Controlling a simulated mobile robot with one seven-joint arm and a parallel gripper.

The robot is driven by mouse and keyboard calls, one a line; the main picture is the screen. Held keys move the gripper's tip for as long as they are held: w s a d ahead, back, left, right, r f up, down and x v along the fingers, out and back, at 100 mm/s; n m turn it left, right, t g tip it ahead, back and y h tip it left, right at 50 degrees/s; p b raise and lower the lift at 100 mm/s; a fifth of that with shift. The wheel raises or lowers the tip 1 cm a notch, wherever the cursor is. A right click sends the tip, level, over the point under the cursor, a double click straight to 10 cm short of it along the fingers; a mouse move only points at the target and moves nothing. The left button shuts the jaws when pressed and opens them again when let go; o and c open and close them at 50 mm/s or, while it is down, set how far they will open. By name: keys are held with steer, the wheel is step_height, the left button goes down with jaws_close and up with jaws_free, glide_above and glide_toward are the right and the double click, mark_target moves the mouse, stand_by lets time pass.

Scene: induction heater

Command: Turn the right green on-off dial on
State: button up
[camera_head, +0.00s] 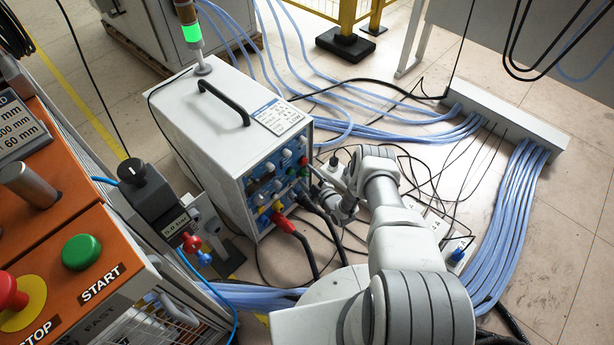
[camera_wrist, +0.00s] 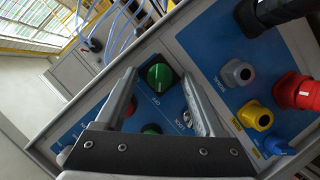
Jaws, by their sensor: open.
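The induction heater (camera_head: 222,150) is a white box with a blue front panel of dials and plugs. In the wrist view, a green dial (camera_wrist: 159,76) on a black square plate sits between the fingertips of my gripper (camera_wrist: 160,80). The fingers are open, one on each side of it; whether they touch it I cannot tell. A label that seems to read OFF is beside this dial. A second green dial (camera_wrist: 151,129) is nearer the gripper's base, partly hidden by it. In the head view my gripper (camera_head: 324,193) is at the panel's right side.
Grey, yellow and red plugs (camera_wrist: 296,91) stick out of the panel beside my gripper, with a blue connector (camera_wrist: 276,145) near them. Red and black cables (camera_head: 289,228) hang from the panel's lower part. An orange START/STOP console (camera_head: 60,200) is at left. Blue cables (camera_head: 510,220) cross the floor.

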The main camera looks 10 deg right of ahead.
steer(key=shift+c, duration=0.3)
jaws_close()
steer(key=shift+m, duration=0.3)
steer(key=m+g+y, duration=0.1)
steer(key=m, duration=0.1)
steer(key=shift+w+d+r+m+g, duration=0.1)
steer(key=shift+m+g, duration=0.2)
steer(key=shift+g, duration=0.1)
steer(key=shift+w+d+m+g+y, duration=0.1)
steer(key=shift+m+g+y, duration=0.4)
steer(key=shift+m+y, duration=0.5)
steer(key=m+g+y, duration=0.1)
steer(key=m, duration=0.2)
steer(key=shift+d+y, duration=0.1)
steer(key=shift+y, duration=0.2)
steer(key=shift+w+m+g+y, duration=0.1)
steer(key=shift+m+g+y, duration=0.5)
steer(key=shift+m, duration=0.9)
